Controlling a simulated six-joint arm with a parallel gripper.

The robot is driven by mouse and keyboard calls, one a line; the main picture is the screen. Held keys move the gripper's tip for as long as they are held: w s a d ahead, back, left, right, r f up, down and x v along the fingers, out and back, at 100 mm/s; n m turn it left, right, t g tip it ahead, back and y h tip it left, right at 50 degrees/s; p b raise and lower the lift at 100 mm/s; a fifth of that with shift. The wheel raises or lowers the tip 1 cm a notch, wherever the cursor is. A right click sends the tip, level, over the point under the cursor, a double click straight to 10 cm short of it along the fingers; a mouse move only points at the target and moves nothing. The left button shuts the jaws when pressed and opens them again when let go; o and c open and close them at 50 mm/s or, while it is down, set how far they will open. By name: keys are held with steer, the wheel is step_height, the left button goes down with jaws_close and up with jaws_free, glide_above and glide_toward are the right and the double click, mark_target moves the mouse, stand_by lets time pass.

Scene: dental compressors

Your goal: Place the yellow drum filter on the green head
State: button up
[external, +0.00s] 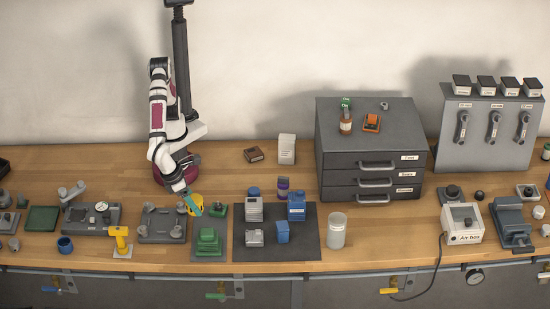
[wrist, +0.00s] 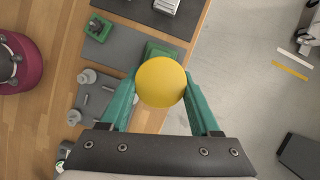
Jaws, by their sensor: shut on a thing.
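My gripper (external: 191,202) is shut on the yellow drum filter (external: 197,207), holding it above the bench near a grey mat. In the wrist view the filter (wrist: 161,82) shows as a round yellow face between the two teal fingers of my gripper (wrist: 161,90). A stepped green block (external: 208,241), which looks like the green head, sits on the grey mat (external: 209,257). In the wrist view the green block (wrist: 158,49) is partly hidden behind the filter. A smaller green piece (external: 219,209) lies at the mat's far end; it also shows in the wrist view (wrist: 97,27).
A dark mat (external: 309,240) with grey and blue blocks lies to the right. A grey fixture plate (external: 162,225) and a yellow tap-shaped piece (external: 120,240) stand to the left. The bench's front edge (external: 210,268) is close to the grey mat. A drawer cabinet (external: 369,150) stands behind right.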

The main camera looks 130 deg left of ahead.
steer(key=s+d+r, duration=0.2)
steer(key=s+d, duration=0.2)
steer(key=s, duration=0.4)
glide_above(211, 231)
steer(key=s+d, duration=0.1)
steer(key=d, duration=0.1)
steer(key=shift+n, duration=0.3)
steer(key=f, duration=0.7)
steer(key=shift+a, duration=0.25)
step_height(211, 231, down, 4)
steer(key=shift+w+f, duration=0.1)
steer(key=shift+f, duration=0.1)
steer(key=o, duration=1.3)
